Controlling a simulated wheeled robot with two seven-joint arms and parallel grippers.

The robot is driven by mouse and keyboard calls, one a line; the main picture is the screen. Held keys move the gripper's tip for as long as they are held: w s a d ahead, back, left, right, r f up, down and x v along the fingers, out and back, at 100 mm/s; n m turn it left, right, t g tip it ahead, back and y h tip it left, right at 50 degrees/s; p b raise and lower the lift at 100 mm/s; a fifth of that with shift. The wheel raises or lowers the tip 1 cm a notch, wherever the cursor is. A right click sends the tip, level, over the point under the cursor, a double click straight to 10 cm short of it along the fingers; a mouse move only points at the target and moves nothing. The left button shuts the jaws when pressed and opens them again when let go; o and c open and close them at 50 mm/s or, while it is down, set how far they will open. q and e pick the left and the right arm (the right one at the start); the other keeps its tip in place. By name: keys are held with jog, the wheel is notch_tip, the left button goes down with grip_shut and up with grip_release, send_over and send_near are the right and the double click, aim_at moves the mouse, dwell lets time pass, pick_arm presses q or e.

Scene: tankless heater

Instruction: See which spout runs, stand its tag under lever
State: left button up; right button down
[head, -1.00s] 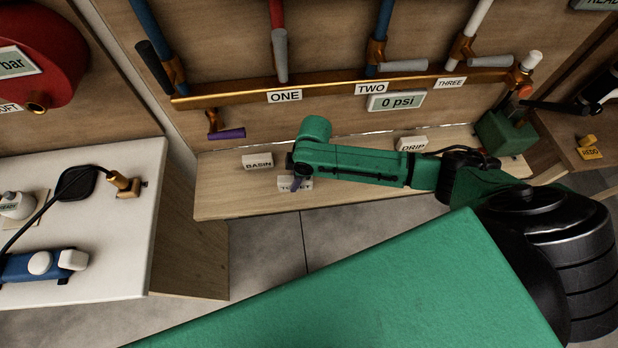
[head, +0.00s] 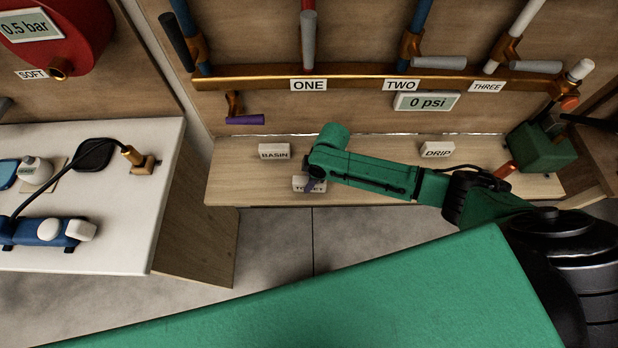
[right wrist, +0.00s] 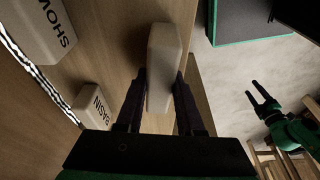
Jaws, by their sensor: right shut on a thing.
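My right gripper (head: 309,178) is shut on a white block tag (head: 300,187) at the front of the wooden shelf. Its lettering is partly covered, apparently TOILET. In the right wrist view, the tag (right wrist: 163,55) is between the fingers. The BASIN tag (head: 274,151) stands behind it to the left, the DRIP tag (head: 437,150) to the right. Levers ONE (head: 309,38), TWO (head: 440,62) and THREE (head: 536,67) are on the wall above. No running water is visible. My left gripper (right wrist: 265,95) is open and empty.
A brass manifold (head: 260,77) has a purple-handled valve (head: 245,119) below it. A gauge (head: 426,102) reads 0 psi. A green box (head: 540,150) stands at the shelf's right end. A white counter (head: 110,225) is at the left.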

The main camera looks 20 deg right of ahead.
jog(key=shift+f+b, duration=0.3)
jog(key=shift+f, duration=0.25)
dwell(0.4)
jog(key=shift+c, duration=2.3)
grip_release()
jog(key=v, duration=1.4)
jog(key=shift+r, duration=0.3)
jog(key=shift+s+d, duration=0.1)
jog(key=shift+d, duration=0.05)
